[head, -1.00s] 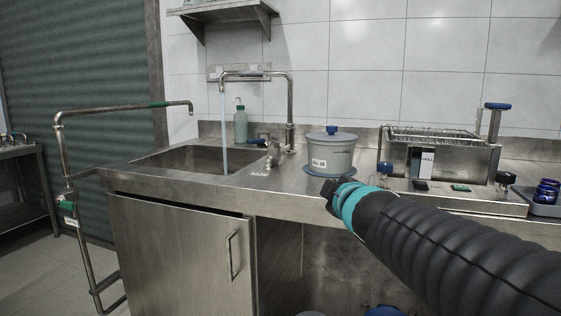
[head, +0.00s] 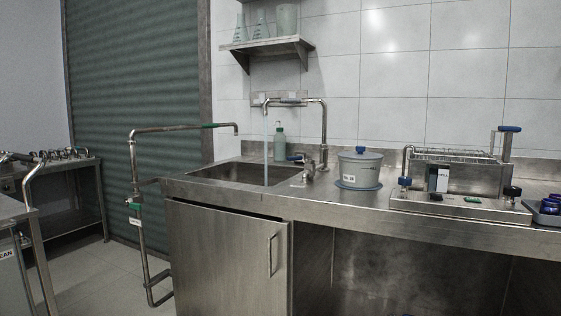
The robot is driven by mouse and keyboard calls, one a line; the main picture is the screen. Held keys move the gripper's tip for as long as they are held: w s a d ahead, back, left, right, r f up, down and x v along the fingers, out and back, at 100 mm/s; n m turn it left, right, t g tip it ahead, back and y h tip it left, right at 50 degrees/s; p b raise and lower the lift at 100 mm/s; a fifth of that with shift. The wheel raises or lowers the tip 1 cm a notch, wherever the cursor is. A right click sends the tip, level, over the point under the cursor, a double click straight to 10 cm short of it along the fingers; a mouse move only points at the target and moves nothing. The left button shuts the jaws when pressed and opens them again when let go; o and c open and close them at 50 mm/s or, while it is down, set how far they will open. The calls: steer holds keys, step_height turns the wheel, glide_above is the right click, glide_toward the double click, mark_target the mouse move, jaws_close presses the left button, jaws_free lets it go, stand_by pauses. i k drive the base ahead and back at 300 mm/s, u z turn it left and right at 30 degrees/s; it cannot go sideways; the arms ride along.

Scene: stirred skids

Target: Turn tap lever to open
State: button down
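A steel gooseneck tap (head: 324,125) stands at the right rim of the sink (head: 232,173). A pale blue stream of water (head: 266,150) falls from its spout towards the sink. A small blue lever (head: 296,157) shows near the tap's base; its exact angle is hard to make out. A second steel pipe (head: 133,165) stands left of the counter, with a spout reaching towards the sink and a green fitting (head: 134,204) low on it. No water shows at that spout. My gripper is out of the picture.
A grey lidded pot (head: 359,169) stands right of the tap, and a steel bath (head: 464,175) farther right. A green bottle (head: 280,142) is behind the sink. A cabinet door (head: 225,258) stands below. Floor (head: 110,268) is clear at left, beside a side table (head: 18,212).

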mark_target(309, 160)
steer(key=u, duration=2.05)
steer(key=i, duration=1.05)
steer(key=z, duration=2.15)
